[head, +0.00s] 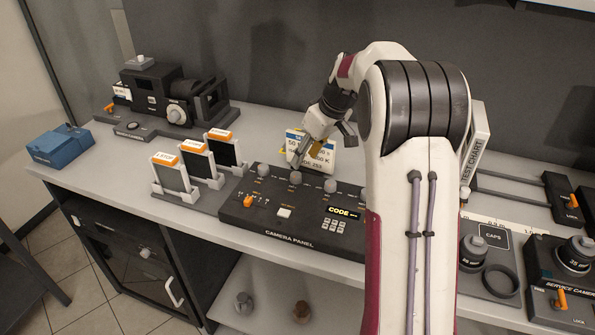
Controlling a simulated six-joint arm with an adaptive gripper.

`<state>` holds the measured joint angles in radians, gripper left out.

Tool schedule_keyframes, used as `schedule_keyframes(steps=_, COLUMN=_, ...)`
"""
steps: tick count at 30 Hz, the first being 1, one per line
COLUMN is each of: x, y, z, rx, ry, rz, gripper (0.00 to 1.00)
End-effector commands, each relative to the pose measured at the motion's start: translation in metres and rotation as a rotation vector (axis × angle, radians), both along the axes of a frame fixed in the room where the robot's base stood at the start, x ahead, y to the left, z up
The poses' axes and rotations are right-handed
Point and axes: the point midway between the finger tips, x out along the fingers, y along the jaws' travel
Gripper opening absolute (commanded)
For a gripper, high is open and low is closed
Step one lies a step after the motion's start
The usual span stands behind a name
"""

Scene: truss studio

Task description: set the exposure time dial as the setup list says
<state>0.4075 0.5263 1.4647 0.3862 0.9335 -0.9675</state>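The black camera panel (265,218) lies on the bench. It has a row of grey knobs along its back edge: a left knob (263,170), a middle knob (296,178) and a right knob (330,186). Their labels are too small to read. A white card with a blue top and printed lines (326,158), perhaps the setup list, stands behind the panel. My gripper partly covers its text. My gripper (298,163) points down just above or at the middle knob. I cannot tell whether it touches the knob or how far its fingers are apart.
The panel also carries an orange lever (248,201), a white button (284,212) and a keypad (333,225). Orange-topped filter frames (196,160) stand close on the left. A black camera (165,95) is behind them. The test chart (474,145) stands right of my arm.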

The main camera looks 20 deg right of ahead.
Motion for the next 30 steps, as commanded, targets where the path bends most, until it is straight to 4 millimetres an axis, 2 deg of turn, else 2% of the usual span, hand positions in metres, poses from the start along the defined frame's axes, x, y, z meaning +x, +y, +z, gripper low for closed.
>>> schedule_keyframes(steps=8, x=0.000, y=0.000, z=-0.001, rx=0.000, ry=0.001, rz=-0.001, gripper=0.39)
schedule_keyframes(steps=14, x=0.004, y=0.003, z=-0.011, rx=0.001, ry=0.003, rz=0.000, gripper=0.39)
schedule_keyframes(steps=30, x=0.023, y=0.013, z=-0.064, rx=0.001, ry=0.001, rz=0.000, gripper=0.39)
